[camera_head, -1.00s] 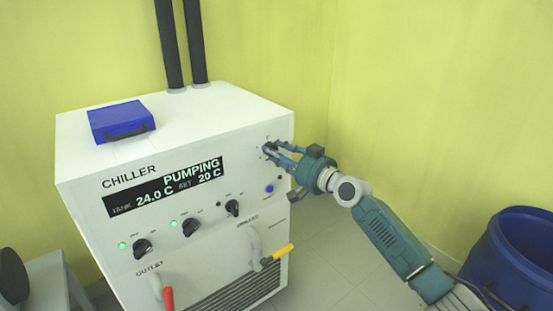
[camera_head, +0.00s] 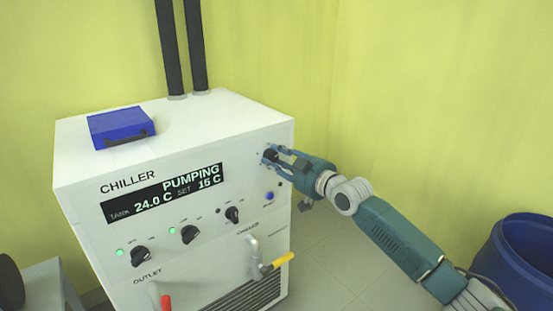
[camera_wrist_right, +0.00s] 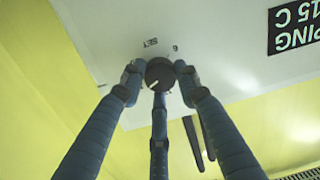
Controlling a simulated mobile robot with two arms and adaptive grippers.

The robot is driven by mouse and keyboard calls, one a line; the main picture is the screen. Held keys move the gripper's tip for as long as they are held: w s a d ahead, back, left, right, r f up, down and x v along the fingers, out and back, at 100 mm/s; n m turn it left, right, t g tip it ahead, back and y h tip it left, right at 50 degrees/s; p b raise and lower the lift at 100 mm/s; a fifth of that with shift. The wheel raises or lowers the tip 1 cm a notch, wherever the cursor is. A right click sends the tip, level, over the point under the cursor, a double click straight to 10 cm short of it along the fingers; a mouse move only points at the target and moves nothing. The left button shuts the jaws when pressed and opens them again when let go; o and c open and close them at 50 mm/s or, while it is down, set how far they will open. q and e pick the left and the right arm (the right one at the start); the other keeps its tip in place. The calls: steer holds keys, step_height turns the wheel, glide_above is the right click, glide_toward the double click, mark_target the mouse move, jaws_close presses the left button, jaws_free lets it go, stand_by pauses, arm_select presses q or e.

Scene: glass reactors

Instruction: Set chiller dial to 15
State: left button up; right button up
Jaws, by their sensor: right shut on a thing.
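The white chiller (camera_head: 90,165) stands against the yellow wall. Its display (camera_head: 160,193) reads PUMPING, tank 24.0 C, set 15 C. My right gripper (camera_head: 270,155) is at the upper right of the front panel, shut on the dark round set dial (camera_wrist_right: 160,74). In the right wrist view the fingers of my right gripper (camera_wrist_right: 160,85) surround the dial, with the label SET beside it and a pale pointer mark on its face. In the head view the fingers partly hide the dial. My left gripper is not in view.
Black knobs (camera_head: 190,234) with green lights, a blue button (camera_head: 269,196), a red-handled valve (camera_head: 166,302) and a yellow-handled valve (camera_head: 282,259) are on the chiller's front. A blue case (camera_head: 120,125) lies on top. A blue barrel (camera_head: 525,255) stands at right.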

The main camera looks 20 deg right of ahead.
steer(key=shift+f, duration=0.2)
stand_by(0.3)
steer(key=o, duration=1)
steer(key=shift+o, duration=0.8)
steer(key=shift+r, duration=0.1)
steer(key=v, duration=1.2)
